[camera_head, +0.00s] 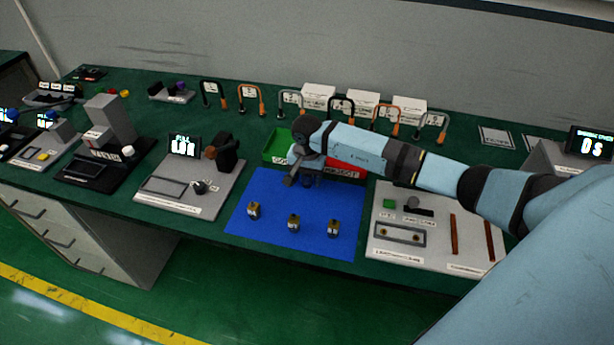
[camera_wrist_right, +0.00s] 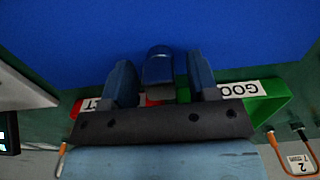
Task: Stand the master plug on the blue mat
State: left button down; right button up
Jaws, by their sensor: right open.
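The blue mat (camera_head: 260,190) lies at the table's front middle and fills the top of the right wrist view (camera_wrist_right: 160,25). Several small brass-and-dark plugs, such as the middle plug (camera_head: 293,222), stand in a row on its front half. My right gripper (camera_head: 298,178) is low over the mat's back edge. In the right wrist view its two fingers (camera_wrist_right: 160,75) are apart. A short, round-topped blue-grey piece (camera_wrist_right: 158,66) sits between them; whether it is the master plug or rests on the mat I cannot tell. My left gripper is out of view.
A green tray (camera_head: 273,149) marked GOOD and a red tray (camera_head: 347,166) stand just behind the mat, close to my right gripper. A grey fixture (camera_head: 185,195) is left of the mat, a pale panel (camera_head: 440,235) right. The mat's middle is clear.

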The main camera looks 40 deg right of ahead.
notch_tip(320, 180, up, 12)
jog(key=shift+r+b, duration=0.2)
jog(key=shift+b, duration=0.2)
dwell(0.5)
